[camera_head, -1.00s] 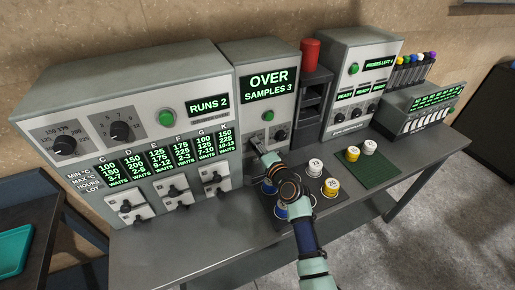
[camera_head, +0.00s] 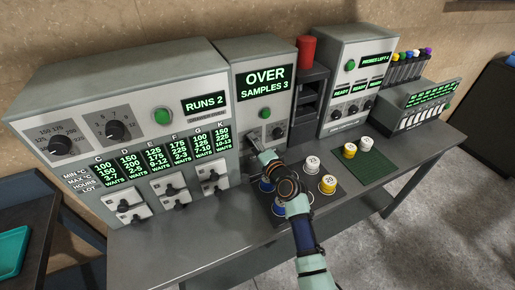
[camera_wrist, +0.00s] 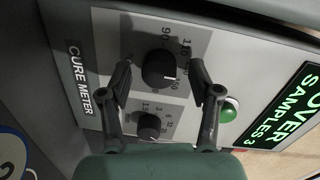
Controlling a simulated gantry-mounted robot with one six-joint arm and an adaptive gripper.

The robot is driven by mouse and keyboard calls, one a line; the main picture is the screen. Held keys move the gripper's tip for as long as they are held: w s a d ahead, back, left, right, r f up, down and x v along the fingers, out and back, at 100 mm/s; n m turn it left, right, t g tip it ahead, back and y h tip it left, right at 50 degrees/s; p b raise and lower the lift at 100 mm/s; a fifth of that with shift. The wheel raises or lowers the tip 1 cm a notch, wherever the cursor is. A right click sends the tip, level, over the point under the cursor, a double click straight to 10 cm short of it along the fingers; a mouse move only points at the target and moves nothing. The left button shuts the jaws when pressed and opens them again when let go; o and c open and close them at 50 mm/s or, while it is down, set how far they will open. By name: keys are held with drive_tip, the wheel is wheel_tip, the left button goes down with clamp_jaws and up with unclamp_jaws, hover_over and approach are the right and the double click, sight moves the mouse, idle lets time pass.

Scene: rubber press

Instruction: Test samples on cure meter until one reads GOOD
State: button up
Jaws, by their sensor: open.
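The cure meter (camera_head: 238,62) is a grey box with a lit display (camera_head: 266,84) reading OVER and SAMPLES 3. My gripper (camera_head: 266,146) is in front of its lower dials in the head view. In the wrist view my gripper (camera_wrist: 163,85) is open, its two fingers on either side of the larger black dial (camera_wrist: 158,69). I cannot tell whether they touch it. A smaller dial (camera_wrist: 149,127) and a green button (camera_wrist: 228,109) are beside it. Numbered samples stand on a dark mat: a white one (camera_head: 311,163) and a yellow one (camera_head: 327,184). Blue samples (camera_head: 266,185) are partly hidden by my arm.
Left is a large grey unit (camera_head: 130,60) reading RUNS 2, with dials and several levers. A green mat (camera_head: 372,171) holds yellow and white samples (camera_head: 350,149). A red cylinder (camera_head: 306,49), a unit with READY displays (camera_head: 357,70) and a marker rack (camera_head: 405,68) stand right.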

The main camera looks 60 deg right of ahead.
drive_tip(key=f+v, duration=0.1)
drive_tip(key=v, duration=1.1)
drive_tip(key=shift+r, duration=0.35)
